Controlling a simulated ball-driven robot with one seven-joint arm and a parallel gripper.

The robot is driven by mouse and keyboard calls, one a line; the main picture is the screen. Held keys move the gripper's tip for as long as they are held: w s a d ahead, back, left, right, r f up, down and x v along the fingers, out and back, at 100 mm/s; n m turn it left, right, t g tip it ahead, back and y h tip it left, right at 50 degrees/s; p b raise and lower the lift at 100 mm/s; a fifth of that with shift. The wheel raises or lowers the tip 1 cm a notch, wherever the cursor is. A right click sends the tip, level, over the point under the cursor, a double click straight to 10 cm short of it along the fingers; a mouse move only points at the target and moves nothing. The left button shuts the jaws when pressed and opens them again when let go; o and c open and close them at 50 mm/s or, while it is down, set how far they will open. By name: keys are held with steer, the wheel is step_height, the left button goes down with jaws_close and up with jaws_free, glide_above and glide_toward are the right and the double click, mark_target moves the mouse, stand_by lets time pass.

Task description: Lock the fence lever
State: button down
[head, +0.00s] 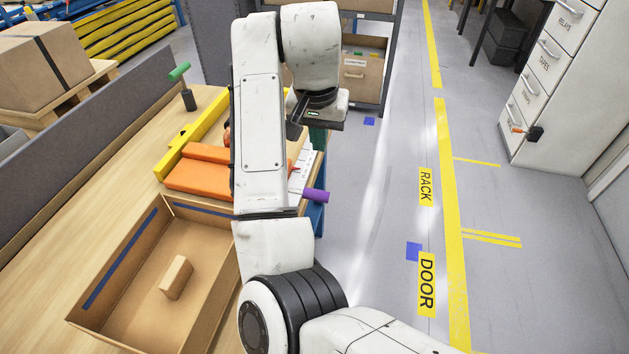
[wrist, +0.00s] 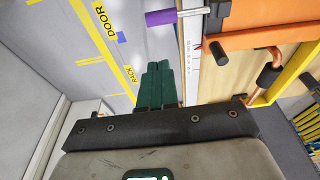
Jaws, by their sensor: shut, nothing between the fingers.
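A yellow fence bar (head: 190,137) lies across the wooden bench; its yellow shows in the wrist view (wrist: 290,72). Several handles are near it, and I cannot tell which is the fence lever. A copper bent rod (wrist: 270,58) with a black grip (wrist: 235,53) is beside the orange block. My gripper (wrist: 157,68), with green fingers, is shut and empty, apart from the handles.
An orange block (head: 200,172) and a white scale (head: 300,175) are on the bench. An open cardboard box (head: 125,275) holds a small brown block (head: 176,277). Shelving (head: 375,60) stands behind; drawers (head: 545,75) stand right. The marked floor between is clear.

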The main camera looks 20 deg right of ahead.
mark_target(316, 191)
steer(key=shift+w+a+r, duration=0.1)
steer(key=shift+a+r, duration=0.25)
steer(key=shift+a, duration=0.05)
steer(key=shift+f, duration=0.15)
steer(key=x, duration=0.8)
steer(key=s+x, duration=0.1)
steer(key=x, duration=0.3)
steer(key=shift+a+f, duration=0.35)
steer(key=shift+f+p, duration=0.3)
steer(key=shift+f, duration=0.25)
